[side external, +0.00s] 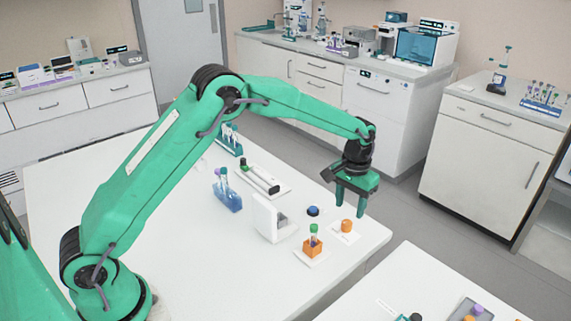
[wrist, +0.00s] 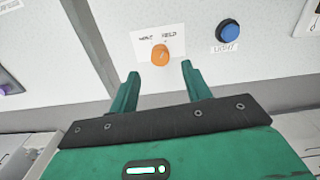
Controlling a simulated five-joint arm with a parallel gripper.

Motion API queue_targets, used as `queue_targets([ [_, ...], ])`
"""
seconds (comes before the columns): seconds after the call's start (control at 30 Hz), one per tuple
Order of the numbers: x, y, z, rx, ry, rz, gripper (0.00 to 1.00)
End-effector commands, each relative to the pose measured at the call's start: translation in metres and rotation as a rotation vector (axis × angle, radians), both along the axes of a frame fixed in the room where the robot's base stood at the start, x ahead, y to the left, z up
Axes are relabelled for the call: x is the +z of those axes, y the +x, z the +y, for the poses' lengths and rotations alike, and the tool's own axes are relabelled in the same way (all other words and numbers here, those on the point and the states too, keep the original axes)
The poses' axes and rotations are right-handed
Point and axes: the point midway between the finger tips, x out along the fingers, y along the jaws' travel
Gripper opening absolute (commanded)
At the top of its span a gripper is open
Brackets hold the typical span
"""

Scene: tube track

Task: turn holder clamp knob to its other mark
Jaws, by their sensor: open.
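An orange knob (side external: 346,226) stands on a small white plate near the table's right edge. In the wrist view the knob (wrist: 160,56) shows from above on its plate (wrist: 140,42), with two small printed words by its far side, hard to read. A faint mark shows on its top; which word it points at I cannot tell. My gripper (side external: 351,202) is open and empty, fingers pointing down above the knob. In the wrist view my gripper's (wrist: 160,75) two fingers end to either side and short of the knob, not touching it.
A blue button (wrist: 229,32) labelled LIGHT sits right of the knob in the wrist view. In the side view an orange block (side external: 312,251) holding a green-capped tube and a white upright box (side external: 265,218) stand nearby. A blue tube rack (side external: 228,197) stands farther left.

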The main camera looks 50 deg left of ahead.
Motion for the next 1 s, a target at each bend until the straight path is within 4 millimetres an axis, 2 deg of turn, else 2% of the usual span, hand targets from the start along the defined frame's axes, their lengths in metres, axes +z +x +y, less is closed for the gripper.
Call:
queue_targets([
  [0.2, 0.017, 0.0, 0.0, 0.0, 0.0, 0.0, 0.48],
  [0.73, 0.025, -0.002, 0.001, -0.001, -0.001, -0.006, 0.48],
  [0.87, 0.039, -0.008, 0.005, -0.002, -0.004, -0.02, 0.48],
  [1.0, 0.063, -0.02, 0.012, -0.006, -0.007, -0.048, 0.48],
])
